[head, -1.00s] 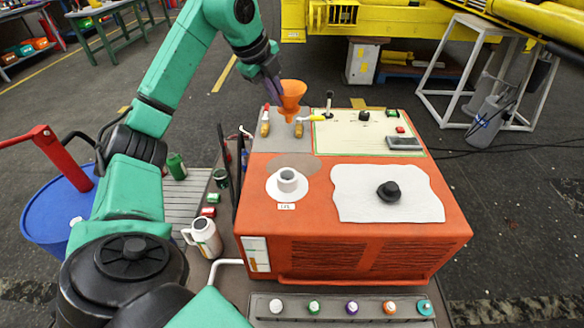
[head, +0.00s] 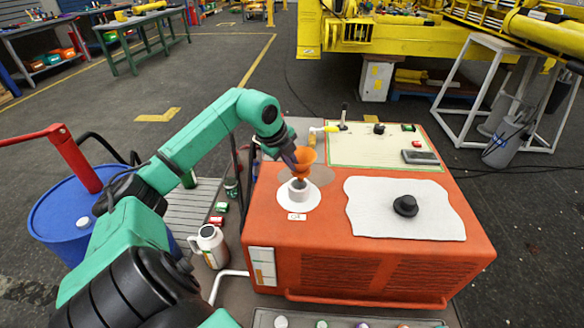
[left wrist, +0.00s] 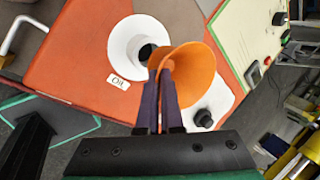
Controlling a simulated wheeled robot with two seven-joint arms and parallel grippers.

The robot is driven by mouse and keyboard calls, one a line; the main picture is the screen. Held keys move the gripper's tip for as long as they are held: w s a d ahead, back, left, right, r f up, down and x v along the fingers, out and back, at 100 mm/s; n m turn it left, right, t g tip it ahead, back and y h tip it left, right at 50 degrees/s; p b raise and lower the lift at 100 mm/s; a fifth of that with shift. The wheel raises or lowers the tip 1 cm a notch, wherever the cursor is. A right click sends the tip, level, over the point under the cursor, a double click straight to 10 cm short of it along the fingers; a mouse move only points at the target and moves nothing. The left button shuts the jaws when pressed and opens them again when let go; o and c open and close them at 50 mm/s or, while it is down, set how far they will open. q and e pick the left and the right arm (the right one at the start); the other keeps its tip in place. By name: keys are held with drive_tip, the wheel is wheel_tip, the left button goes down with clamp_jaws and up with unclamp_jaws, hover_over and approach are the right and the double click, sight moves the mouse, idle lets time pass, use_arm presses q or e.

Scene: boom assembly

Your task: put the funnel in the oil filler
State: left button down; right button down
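The orange funnel (head: 304,162) is held by my left gripper (head: 292,160), just above the white oil filler neck (head: 299,188) on the orange machine. In the left wrist view, the gripper's dark fingers (left wrist: 160,95) are shut on the funnel (left wrist: 190,75). The filler's white ring and dark opening (left wrist: 146,50) show beside it, with an "Oil" label. The funnel's spout is near the opening; whether its tip is inside I cannot tell. My right gripper is not in view.
A black cap (head: 405,206) lies on a white cloth (head: 365,215) to the right of the filler. A cream control panel (head: 375,148) is at the machine's back. A white jug (head: 209,246) and a blue drum (head: 70,215) stand to the left.

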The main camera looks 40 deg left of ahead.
use_arm(q)
drive_tip(key=shift+f, duration=0.8)
drive_tip(key=shift+f+b, duration=0.55)
drive_tip(key=shift+f, duration=0.05)
drive_tip(key=c, duration=1.1)
unclamp_jaws()
